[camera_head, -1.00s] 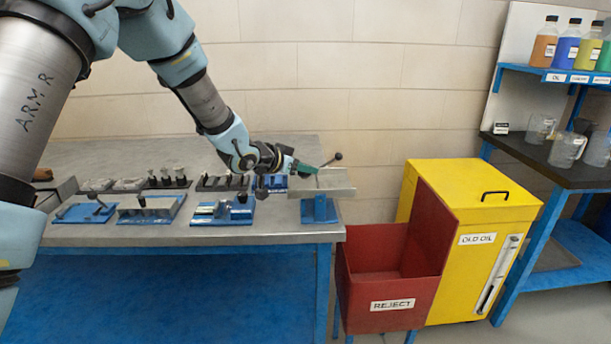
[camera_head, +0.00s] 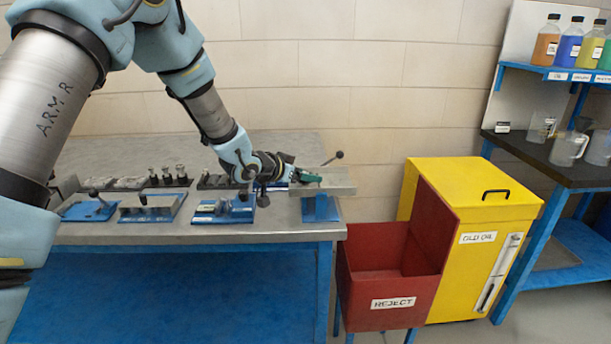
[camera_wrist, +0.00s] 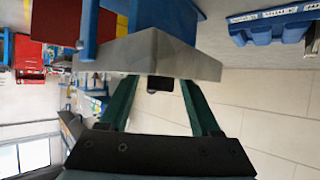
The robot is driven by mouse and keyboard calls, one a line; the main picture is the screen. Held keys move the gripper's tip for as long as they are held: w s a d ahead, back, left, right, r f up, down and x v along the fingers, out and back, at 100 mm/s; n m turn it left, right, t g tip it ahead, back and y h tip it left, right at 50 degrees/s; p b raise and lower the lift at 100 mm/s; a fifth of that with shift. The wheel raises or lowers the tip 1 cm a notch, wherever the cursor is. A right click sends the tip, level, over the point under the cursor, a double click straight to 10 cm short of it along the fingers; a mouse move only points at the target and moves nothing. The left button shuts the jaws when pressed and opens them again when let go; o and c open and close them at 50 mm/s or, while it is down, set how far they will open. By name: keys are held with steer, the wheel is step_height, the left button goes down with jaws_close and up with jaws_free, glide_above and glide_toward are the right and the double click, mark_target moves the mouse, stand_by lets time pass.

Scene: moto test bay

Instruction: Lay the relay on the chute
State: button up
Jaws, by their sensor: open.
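The chute (camera_head: 335,180) is a grey slanted tray on a blue stand at the right end of the bench. It also shows in the wrist view (camera_wrist: 150,52), at the top centre. My gripper (camera_head: 312,178) is at the chute, low over its left part. In the wrist view its two green fingers (camera_wrist: 158,84) stand apart. A small black block, which looks like the relay (camera_wrist: 160,84), sits between the fingertips at the chute's edge, with gaps to both fingers. Whether it rests fully on the chute I cannot tell. In the head view the gripper hides it.
Blue fixtures (camera_head: 151,208) with levers line the bench, left of the chute. A lever with a black ball (camera_head: 338,155) stands behind the chute. A red reject bin (camera_head: 392,290) and yellow old-oil cabinet (camera_head: 485,215) stand right of the bench.

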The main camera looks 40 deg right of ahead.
steer(key=shift+r, duration=0.1)
steer(key=shift+a+r, duration=0.1)
steer(key=shift+r, duration=0.05)
steer(key=b+v, duration=0.1)
steer(key=v, duration=1)
steer(key=shift+a+r+b, duration=0.2)
steer(key=shift+a+b, duration=0.1)
steer(key=w+a+f+n+t+y, duration=0.1)
steer(key=w+a+n+t+y, duration=0.2)
steer(key=a, duration=0.5)
steer(key=w+a+f+n+y, duration=0.1)
steer(key=w+a+n+y, duration=0.1)
steer(key=w+a, duration=0.5)
steer(key=w+a+f+n+t+y, duration=0.1)
steer(key=w+a+n+t+y, duration=0.15)
steer(key=a, duration=0.75)
steer(key=s+a+n+g+y, duration=0.2)
steer(key=s+a+n, duration=0.2)
steer(key=a, duration=0.7)
steer(key=s+a+f+n+g+y, duration=0.1)
steer(key=s+a+n+g+y, duration=0.1)
steer(key=s+a, duration=0.7)
steer(key=shift+s+a+n+g+y, duration=0.2)
steer(key=shift+a+n+g+y, duration=0.25)
steer(key=shift+a+n, duration=0.55)
